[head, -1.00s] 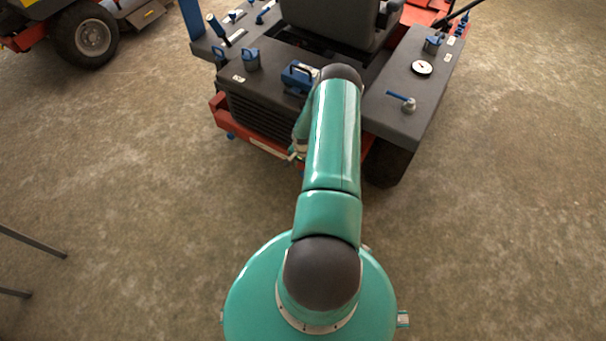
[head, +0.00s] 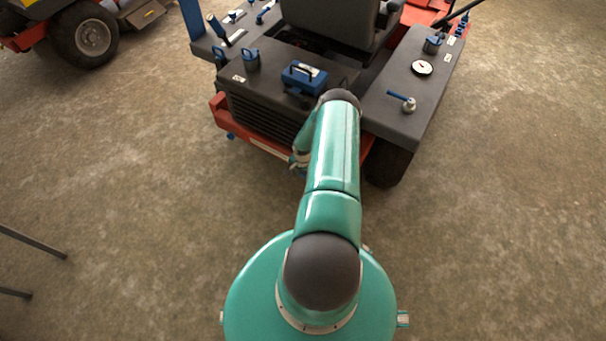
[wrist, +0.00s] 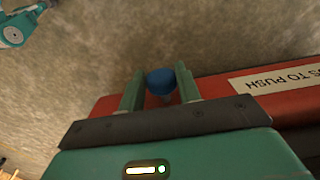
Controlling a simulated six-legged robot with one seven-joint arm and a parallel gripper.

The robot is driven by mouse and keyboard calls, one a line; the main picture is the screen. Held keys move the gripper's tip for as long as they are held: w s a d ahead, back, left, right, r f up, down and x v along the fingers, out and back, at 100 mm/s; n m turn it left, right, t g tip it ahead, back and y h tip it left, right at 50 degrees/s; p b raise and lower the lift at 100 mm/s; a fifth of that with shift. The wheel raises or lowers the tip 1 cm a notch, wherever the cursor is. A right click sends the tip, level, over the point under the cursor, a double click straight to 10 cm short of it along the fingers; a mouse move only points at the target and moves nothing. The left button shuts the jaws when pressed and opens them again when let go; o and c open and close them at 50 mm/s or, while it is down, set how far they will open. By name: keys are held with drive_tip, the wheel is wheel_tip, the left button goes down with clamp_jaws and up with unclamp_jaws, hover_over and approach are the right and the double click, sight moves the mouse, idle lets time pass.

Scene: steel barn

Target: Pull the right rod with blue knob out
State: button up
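In the wrist view, a blue knob (wrist: 160,82) on a short pale stem sits between the two green fingers of my gripper (wrist: 159,80). The knob stands off the red bumper (wrist: 220,88) of a parked machine. In the head view the bumper (head: 262,147) runs along the near side of the machine. My arm covers part of it, and my gripper (head: 300,163) shows only in part beside the forearm. The rod's base is hidden.
The machine's dark deck carries a blue-handled box (head: 303,77), a blue-capped part (head: 251,60), a gauge (head: 421,68) and a blue lever valve (head: 404,101). A white label (wrist: 268,80) is on the bumper. Another vehicle (head: 85,35) stands at the upper left.

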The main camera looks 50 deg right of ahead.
clamp_jaws()
drive_tip(key=shift+s+a, duration=0.15)
drive_tip(key=shift+a, duration=1.9)
drive_tip(key=o, duration=0.9)
unclamp_jaws()
drive_tip(key=shift+o, duration=0.2)
wheel_tip(320, 180, up, 14)
drive_tip(key=shift+f, duration=0.1)
